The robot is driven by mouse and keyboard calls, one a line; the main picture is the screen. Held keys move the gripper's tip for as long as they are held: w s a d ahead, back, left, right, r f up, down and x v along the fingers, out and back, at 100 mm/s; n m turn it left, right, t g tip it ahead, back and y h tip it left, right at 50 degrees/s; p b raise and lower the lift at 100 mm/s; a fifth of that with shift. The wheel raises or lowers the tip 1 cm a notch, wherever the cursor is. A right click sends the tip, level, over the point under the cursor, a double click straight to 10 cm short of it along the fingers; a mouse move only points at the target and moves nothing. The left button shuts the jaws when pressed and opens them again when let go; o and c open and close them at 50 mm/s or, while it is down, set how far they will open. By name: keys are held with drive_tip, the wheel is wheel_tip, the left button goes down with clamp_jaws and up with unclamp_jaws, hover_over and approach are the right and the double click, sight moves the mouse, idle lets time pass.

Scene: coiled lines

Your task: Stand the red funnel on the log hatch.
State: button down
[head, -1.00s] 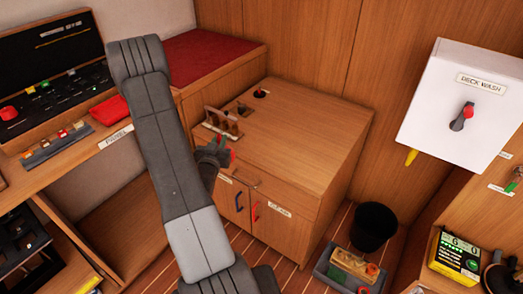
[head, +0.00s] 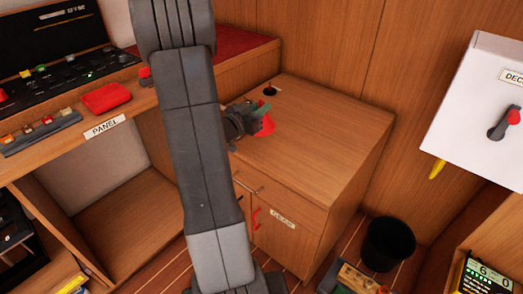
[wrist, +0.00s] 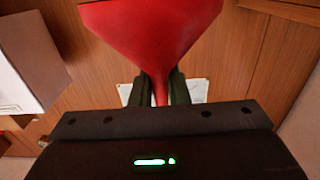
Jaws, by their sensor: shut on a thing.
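The red funnel (head: 267,127) is in my gripper (head: 257,119), over or in front of the wooden cabinet top in the head view. In the wrist view the funnel (wrist: 155,32) has its wide cone at the top of the picture. Its narrow stem runs down between the two dark fingers of my gripper (wrist: 160,88), which are shut on it. I cannot tell whether the funnel touches the cabinet top. I see no readable label for the log hatch, and my arm hides part of the cabinet top.
The cabinet top (head: 325,120) is largely clear on the right, with a small dark round opening (head: 270,91) at the back. A panel shelf with a red case (head: 107,98) is at left. A white box (head: 480,110) is on the right wall, and a black bin (head: 388,243) stands below.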

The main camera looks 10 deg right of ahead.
drive_tip(key=shift+f+b, duration=1)
drive_tip(key=shift+f, duration=3.8)
drive_tip(key=shift+f, duration=0.25)
drive_tip(key=c, duration=1.4)
unclamp_jaws()
drive_tip(key=shift+r, duration=0.15)
